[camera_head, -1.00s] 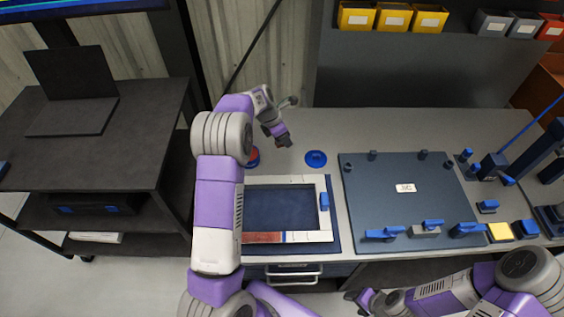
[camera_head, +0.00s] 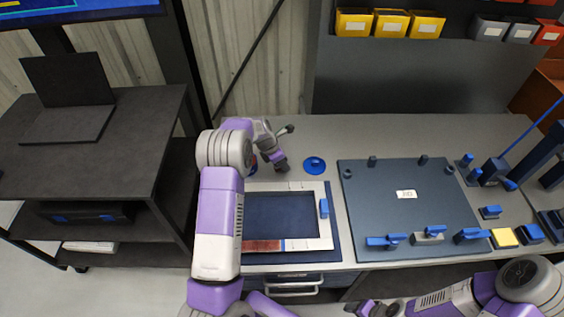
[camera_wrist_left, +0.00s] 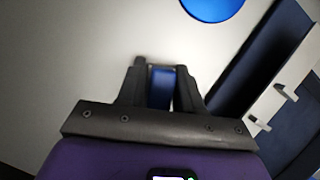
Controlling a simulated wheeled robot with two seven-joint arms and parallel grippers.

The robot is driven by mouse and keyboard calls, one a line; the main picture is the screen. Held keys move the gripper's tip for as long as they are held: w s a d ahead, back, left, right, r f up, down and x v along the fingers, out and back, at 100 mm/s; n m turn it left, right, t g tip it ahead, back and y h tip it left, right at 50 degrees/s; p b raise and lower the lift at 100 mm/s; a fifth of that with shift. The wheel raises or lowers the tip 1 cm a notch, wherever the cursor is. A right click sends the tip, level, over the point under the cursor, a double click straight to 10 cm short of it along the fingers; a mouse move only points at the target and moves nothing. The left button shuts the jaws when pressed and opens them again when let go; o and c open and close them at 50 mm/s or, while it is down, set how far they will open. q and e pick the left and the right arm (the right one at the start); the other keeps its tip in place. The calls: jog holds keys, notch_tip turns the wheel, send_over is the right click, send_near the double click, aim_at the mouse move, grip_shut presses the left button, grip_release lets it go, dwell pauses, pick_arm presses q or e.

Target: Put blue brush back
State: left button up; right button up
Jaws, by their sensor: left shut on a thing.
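My left gripper (camera_head: 282,168) is low over the bench, left of a flat blue disc (camera_head: 314,166). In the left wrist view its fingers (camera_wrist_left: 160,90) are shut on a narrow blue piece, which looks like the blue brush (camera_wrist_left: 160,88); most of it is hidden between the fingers. The blue disc also shows at the top of the left wrist view (camera_wrist_left: 207,5), apart from the fingers. My right gripper (camera_head: 366,308) shows at the bottom edge, too small to tell its state.
A white frame (camera_head: 318,242) with a dark blue middle lies in front of the left gripper. A red and blue round thing (camera_head: 251,164) is partly behind my left arm. A dark plate (camera_head: 400,200) with blue clamps lies to the right. The bench behind the disc is clear.

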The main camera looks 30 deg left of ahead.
pick_arm(q)
jog(key=shift+f, duration=0.1)
jog(key=o, duration=1.1)
jog(key=shift+r, duration=0.25)
jog(key=p+v, duration=0.2)
jog(key=v, duration=0.9)
jog(key=shift+s+r, duration=0.15)
jog(key=shift+r, duration=0.15)
jog(key=shift+a, duration=0.15)
